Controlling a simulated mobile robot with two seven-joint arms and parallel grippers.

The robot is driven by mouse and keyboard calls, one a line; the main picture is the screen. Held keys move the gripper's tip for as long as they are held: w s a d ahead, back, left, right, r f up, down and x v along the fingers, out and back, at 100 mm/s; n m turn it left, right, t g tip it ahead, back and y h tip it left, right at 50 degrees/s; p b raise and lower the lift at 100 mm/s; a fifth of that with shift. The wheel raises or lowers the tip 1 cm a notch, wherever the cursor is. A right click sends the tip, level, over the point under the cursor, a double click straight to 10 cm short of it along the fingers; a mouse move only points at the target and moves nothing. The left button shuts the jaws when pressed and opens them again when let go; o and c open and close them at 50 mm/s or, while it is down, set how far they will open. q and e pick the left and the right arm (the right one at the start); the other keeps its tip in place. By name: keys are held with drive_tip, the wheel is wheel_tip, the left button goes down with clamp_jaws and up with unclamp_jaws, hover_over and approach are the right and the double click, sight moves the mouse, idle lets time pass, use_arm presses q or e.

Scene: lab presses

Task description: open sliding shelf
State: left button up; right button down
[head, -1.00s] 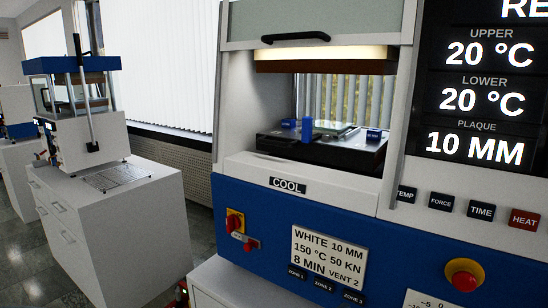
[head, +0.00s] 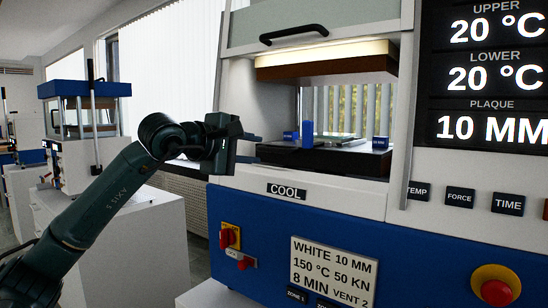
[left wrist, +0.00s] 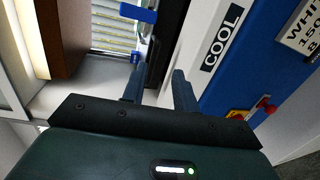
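The sliding shelf (head: 330,160) is a dark slab low in the open bay of the white and blue press. Blue blocks and a flat pale plate lie on it, and an upright blue post (head: 307,134) stands at its front. In the left wrist view the shelf (left wrist: 158,50) shows as a dark strip beyond the fingers, with a blue piece (left wrist: 138,13) near the top. My left gripper (head: 250,148) is at the left side of the bay opening, fingers pointing right. In the left wrist view the gripper (left wrist: 158,88) is open, with nothing between its fingers. My right gripper is out of view.
A door with a black handle (head: 293,34) is above the bay, and a brown upper platen (head: 325,69) hangs over the shelf. The COOL label (head: 286,190) and a red emergency button (head: 495,291) are on the front. Another press (head: 88,120) stands at the left.

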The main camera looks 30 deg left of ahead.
sight(276, 150)
use_arm(q)
drive_tip(key=shift+y, duration=0.7)
drive_tip(key=x, duration=0.4)
drive_tip(key=a+p+x, duration=0.1)
drive_tip(key=x, duration=0.3)
drive_tip(key=r+p+x, duration=0.1)
drive_tip(key=x, duration=0.3)
drive_tip(key=shift+w+a+f, duration=0.1)
drive_tip(key=shift+w+a, duration=0.25)
clamp_jaws()
